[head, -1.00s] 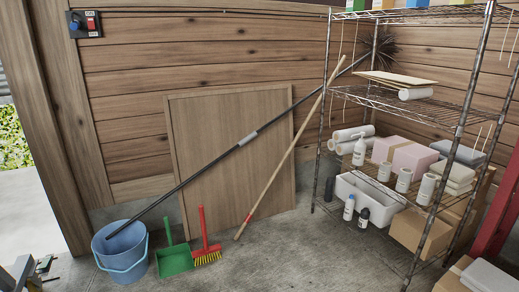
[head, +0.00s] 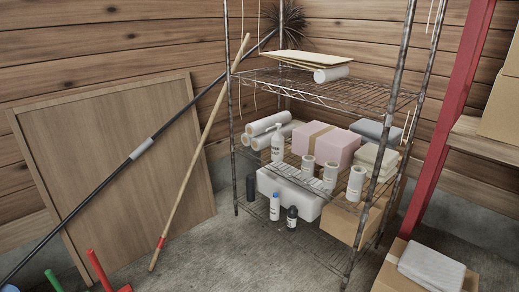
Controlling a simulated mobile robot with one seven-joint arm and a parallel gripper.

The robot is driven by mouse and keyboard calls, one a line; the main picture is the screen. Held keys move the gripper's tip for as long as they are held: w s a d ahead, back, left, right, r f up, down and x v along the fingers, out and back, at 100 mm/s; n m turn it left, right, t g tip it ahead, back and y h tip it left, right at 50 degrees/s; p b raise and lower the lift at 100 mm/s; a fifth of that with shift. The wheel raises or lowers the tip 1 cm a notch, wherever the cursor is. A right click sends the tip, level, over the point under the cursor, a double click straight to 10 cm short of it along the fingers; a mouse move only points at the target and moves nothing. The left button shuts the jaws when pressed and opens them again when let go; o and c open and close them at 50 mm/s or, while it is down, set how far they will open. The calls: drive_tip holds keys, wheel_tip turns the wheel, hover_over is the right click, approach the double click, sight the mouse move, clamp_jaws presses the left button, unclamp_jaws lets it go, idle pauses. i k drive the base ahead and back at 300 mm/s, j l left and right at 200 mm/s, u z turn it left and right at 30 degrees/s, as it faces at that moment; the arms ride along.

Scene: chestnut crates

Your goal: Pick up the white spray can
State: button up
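A wire shelf rack (head: 250,150) holds several white containers. On its middle shelf a white bottle with a narrow top (head: 277,145) stands upright near the left end. Several white cylinders with small dark labels stand along the front edge: a left one (head: 308,168), a middle one (head: 330,177) and a right one (head: 355,184). I cannot tell for certain which is the white spray can. My gripper is not in view.
White rolls (head: 268,124), a pink box (head: 330,148) and folded cloths (head: 376,158) crowd the middle shelf. A white bin (head: 298,200) is below. A wooden pole (head: 190,165) leans left of the rack. A carton (head: 390,278) and red post (head: 445,120) stand right. Floor in front is partly clear.

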sight(275, 205)
drive_tip(key=i+l+z, duration=0.1)
drive_tip(key=i, duration=0.25)
drive_tip(key=i+l, duration=0.3)
drive_tip(key=i+j+z, duration=0.1)
drive_tip(key=z, duration=0.25)
drive_tip(key=i+j+z, duration=0.1)
drive_tip(key=z, duration=0.3)
drive_tip(key=i+j+z, duration=0.1)
drive_tip(key=j+z, duration=0.25)
drive_tip(key=i+j+z, duration=0.2)
drive_tip(key=j, duration=0.2)
drive_tip(key=j+z, duration=0.15)
drive_tip(key=j, duration=1.2)
drive_tip(key=i+j, duration=0.8)
drive_tip(key=j, duration=0.2)
drive_tip(key=z, duration=0.05)
